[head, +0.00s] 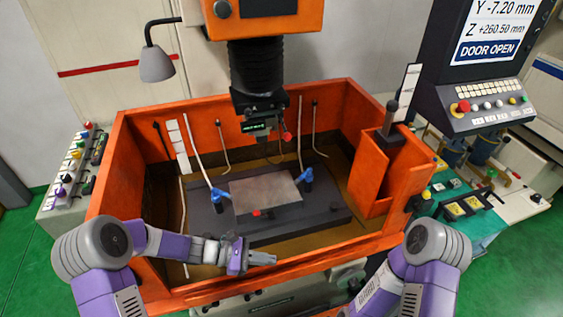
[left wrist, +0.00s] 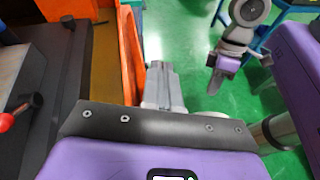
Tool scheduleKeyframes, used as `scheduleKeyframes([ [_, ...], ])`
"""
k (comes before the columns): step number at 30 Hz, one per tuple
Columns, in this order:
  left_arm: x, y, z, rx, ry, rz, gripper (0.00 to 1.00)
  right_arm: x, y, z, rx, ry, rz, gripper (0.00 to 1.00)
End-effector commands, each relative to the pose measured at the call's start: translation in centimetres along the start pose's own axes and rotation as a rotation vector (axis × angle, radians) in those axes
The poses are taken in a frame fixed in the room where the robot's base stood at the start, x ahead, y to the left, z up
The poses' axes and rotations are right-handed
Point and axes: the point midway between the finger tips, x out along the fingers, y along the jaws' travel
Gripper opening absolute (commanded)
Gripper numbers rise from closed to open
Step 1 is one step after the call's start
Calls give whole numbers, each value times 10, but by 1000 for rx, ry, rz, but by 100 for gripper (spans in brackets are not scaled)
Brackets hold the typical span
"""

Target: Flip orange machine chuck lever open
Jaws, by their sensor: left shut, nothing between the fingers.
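The orange machine (head: 110,190) has an open tank. Its dark spindle chuck (head: 262,118) hangs over the tank, with a red-tipped lever (head: 287,136) sticking out at its right. Another small red knob (head: 256,213) sits at the front edge of the plate in the tank. My left gripper (head: 262,258) is shut and empty over the front tank wall, apart from both levers. My right gripper (left wrist: 215,82) shows small in the left wrist view; its jaws are unclear.
A flat grey workpiece (head: 265,190) lies between two blue clamps on a dark block (head: 320,217). An orange box (head: 372,178) stands in the tank's right side. A control panel (head: 488,108) is at the right and a lamp (head: 156,64) at the upper left.

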Motion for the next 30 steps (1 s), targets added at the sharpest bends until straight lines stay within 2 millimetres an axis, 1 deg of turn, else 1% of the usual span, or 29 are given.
scheduleKeyframes([
  [1, 8, -20, -20, 21, 69, -52, 0, 0, 0, 0, 0, 0, 0, 0],
  [2, 11, -31, -32, 41, 115, -83, 0, 0, 0, 0, 0, 0, 0, 0],
  [4, 16, -60, -61, 103, 223, -166, 0, 0, 0, 0, -1, 0, 0, 0],
  [5, 18, -72, -74, 138, 271, -205, 0, 0, 0, 0, -1, 0, 0, 0],
  [6, 18, -91, -92, 193, 337, -261, 0, 0, 0, 0, -1, -1, 0, 0],
  [8, 17, -117, -119, 298, 434, -351, 0, 1, 0, 1, -1, -1, 0, 0],
  [9, 15, -133, -136, 382, 493, -411, 0, 1, 0, 1, -1, -1, 0, 0],
  [11, 12, -153, -160, 524, 566, -493, 0, 5, 2, 0, -1, -2, 0, 0],
  [13, 11, -171, -187, 705, 630, -571, 0, 13, 5, 0, -1, -1, 0, 0],
  [14, 12, -177, -199, 787, 650, -598, 0, 19, 7, 0, -1, -1, 0, 0],
  [15, 18, -184, -218, 902, 667, -627, 0, 33, 12, -1, -1, -1, 0, 0],
  [18, 32, -192, -256, 1075, 685, -647, 0, 68, 25, -2, 0, -2, 0, 0],
  [21, 43, -195, -284, 1144, 690, -648, 0, 96, 36, -3, 0, -2, 0, 0],
  [25, 54, -198, -312, 1178, 692, -646, 0, 124, 46, -5, 0, -2, 0, 0],
  [27, 58, -200, -323, 1186, 693, -645, 0, 134, 50, -5, 0, -2, 0, 0],
  [30, 61, -201, -332, 1192, 693, -645, 0, 144, 54, -6, 0, -1, 0, 0],
])
